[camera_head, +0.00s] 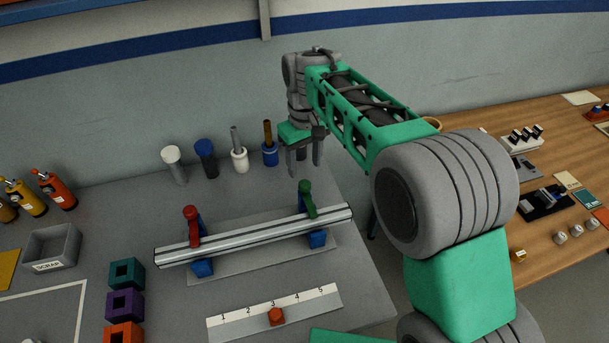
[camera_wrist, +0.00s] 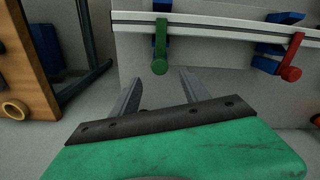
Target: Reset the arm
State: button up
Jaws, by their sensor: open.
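My gripper (camera_head: 303,160) is at the end of my green and grey arm, raised above the grey table near its back right. It points down with its two fingers apart and nothing between them. In the wrist view, the open fingers of my gripper (camera_wrist: 160,92) show over the grey surface. A silver rail (camera_head: 255,236) lies across blue supports, with a red-knobbed clamp (camera_head: 192,222) at its left and a green-knobbed clamp (camera_head: 306,197) at its right. In the wrist view the green clamp (camera_wrist: 160,50) is just beyond the fingers, apart from them.
Several upright tools, including a white-topped one (camera_head: 172,160), stand along the table's back. A numbered strip (camera_head: 240,318) with a red slider (camera_head: 276,316) lies in front. A scrap bin (camera_head: 52,246) and coloured blocks are left. A wooden table (camera_head: 550,140) with small items is right.

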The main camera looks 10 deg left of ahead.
jog(key=shift+r, duration=0.3)
